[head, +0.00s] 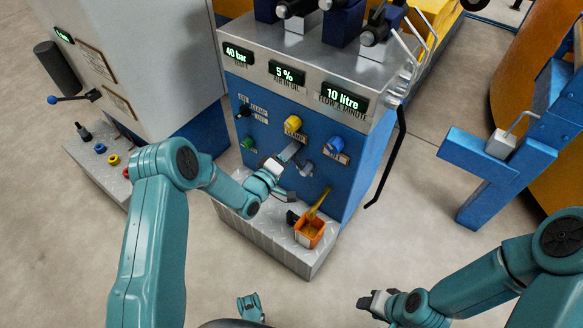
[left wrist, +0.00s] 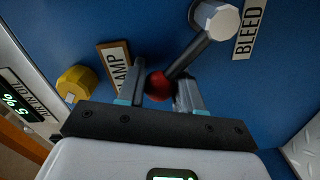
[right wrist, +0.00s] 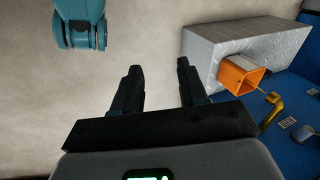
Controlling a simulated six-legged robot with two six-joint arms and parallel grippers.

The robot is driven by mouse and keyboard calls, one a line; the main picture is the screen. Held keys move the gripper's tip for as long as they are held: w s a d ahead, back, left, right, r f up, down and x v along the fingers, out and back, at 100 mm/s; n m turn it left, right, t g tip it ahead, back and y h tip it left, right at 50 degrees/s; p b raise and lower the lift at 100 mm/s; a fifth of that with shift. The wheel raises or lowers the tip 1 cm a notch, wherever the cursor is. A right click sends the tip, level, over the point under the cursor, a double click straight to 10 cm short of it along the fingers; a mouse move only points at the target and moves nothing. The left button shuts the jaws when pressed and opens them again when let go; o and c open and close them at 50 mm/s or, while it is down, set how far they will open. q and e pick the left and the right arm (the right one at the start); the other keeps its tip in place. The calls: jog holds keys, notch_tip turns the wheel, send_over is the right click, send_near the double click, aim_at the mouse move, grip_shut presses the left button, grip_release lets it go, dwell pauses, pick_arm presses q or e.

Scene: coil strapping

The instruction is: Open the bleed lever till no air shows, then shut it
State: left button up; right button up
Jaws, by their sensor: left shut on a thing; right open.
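The blue hydraulic unit (head: 270,130) has a BLEED valve (left wrist: 216,18) with a dark lever (left wrist: 186,58) ending in a red ball (left wrist: 158,86). My left gripper (head: 292,155) is shut on the red ball; its fingers (left wrist: 159,92) sit on both sides of it. In the head view the gripper mostly hides the ball. The air-in-oil display (head: 287,74) reads 5 %. A brass-coloured spout (right wrist: 271,108) points down to an orange cup (head: 309,231), which shows amber inside. My right gripper (head: 375,303) is open and empty, also in the right wrist view (right wrist: 160,85).
Other displays read 40 bar (head: 237,54) and 10 litre (head: 345,98). Yellow (head: 293,124) and blue (head: 335,144) knobs are close to my left gripper. A grey cabinet (head: 130,60) stands left and a blue frame (head: 500,160) right. The floor in front is clear.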

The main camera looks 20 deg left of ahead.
jog(key=shift+s, duration=0.1)
pick_arm(q)
jog(key=f+b, duration=0.2)
jog(key=shift+a+f+b, duration=0.25)
jog(key=shift+b, duration=0.1)
jog(key=shift+o, duration=0.4)
jog(key=f+b, duration=0.1)
jog(key=b, duration=0.1)
jog(key=f+b, duration=0.1)
jog(key=f, duration=0.1)
jog(key=shift+w+a+f+b, duration=0.2)
jog(key=shift+a+f+b, duration=0.05)
jog(key=shift+a+b, duration=0.15)
jog(key=shift+a, duration=0.25)
pick_arm(e)
notch_tip(320, 180, down, 6)
jog(key=w+t, duration=0.1)
jog(key=w, duration=0.1)
jog(key=shift+d, duration=0.25)
